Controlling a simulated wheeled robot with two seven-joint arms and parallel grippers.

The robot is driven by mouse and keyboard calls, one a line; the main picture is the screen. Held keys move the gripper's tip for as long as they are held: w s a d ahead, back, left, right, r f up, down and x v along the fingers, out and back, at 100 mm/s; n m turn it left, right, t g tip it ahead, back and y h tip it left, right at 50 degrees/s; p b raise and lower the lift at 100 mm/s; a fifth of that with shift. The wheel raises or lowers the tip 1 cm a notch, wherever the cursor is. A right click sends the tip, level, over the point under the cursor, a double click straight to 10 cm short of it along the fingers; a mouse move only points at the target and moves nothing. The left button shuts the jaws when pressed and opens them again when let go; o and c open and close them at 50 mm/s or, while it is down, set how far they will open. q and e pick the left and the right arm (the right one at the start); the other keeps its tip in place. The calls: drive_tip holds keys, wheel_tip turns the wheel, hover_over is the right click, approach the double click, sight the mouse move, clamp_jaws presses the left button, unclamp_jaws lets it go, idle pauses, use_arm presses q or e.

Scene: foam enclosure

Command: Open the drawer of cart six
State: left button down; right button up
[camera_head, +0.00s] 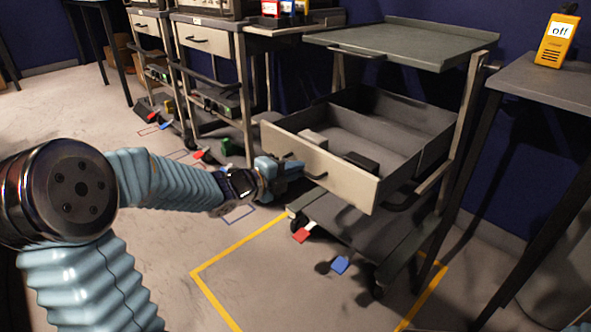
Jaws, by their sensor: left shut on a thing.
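The cart (400,42) with a grey top stands right of centre, at the edge of a yellow floor outline. Its drawer (345,185) is pulled well out toward me, and its inside shows. A light block (312,138) and a dark block (361,163) lie in or at the front of the drawer. My left gripper (292,172) is at the drawer's front face, shut on the drawer handle (315,177). The fingers partly hide the handle. No number shows on this cart. My right gripper is not in view.
Other carts with closed drawers (205,38) stand behind to the left. A table (550,80) at right bears a yellow device (557,40) reading "off". Floor inside the yellow outline (232,260) is clear.

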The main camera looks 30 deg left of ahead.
use_arm(q)
drive_tip(key=c, duration=1.2)
unclamp_jaws()
drive_tip(key=p+v, duration=0.2)
drive_tip(key=v, duration=1.1)
drive_tip(key=shift+s+a+p, duration=0.1)
drive_tip(key=shift+s+p, duration=0.25)
